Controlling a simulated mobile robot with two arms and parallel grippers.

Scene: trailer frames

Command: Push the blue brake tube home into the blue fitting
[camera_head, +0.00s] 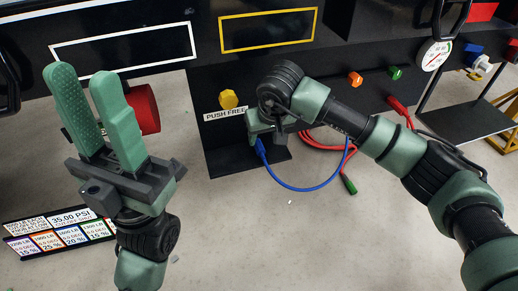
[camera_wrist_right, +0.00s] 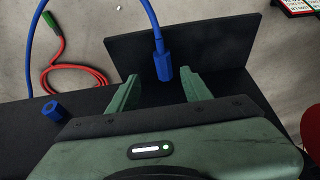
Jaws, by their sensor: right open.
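The blue brake tube (camera_head: 300,188) hangs in a loop below the black panel; it also shows in the right wrist view (camera_wrist_right: 152,22). Its thick blue end piece (camera_wrist_right: 163,66) shows between and just beyond the fingertips of my right gripper (camera_wrist_right: 160,78), with gaps on both sides. The gripper is open. A short blue hollow fitting (camera_wrist_right: 55,110) sits on the black surface to the left in that view, apart from this end piece. In the head view my right gripper (camera_head: 262,128) hides the fitting. My left gripper (camera_head: 84,73) is open and empty at the left.
A red hose (camera_head: 322,146) and a green connector (camera_head: 349,185) hang close to the blue tube. A yellow knob (camera_head: 228,99), an orange fitting (camera_head: 355,79) and a green fitting (camera_head: 394,73) stick out of the panel. A red cylinder (camera_head: 146,108) is beside my left gripper.

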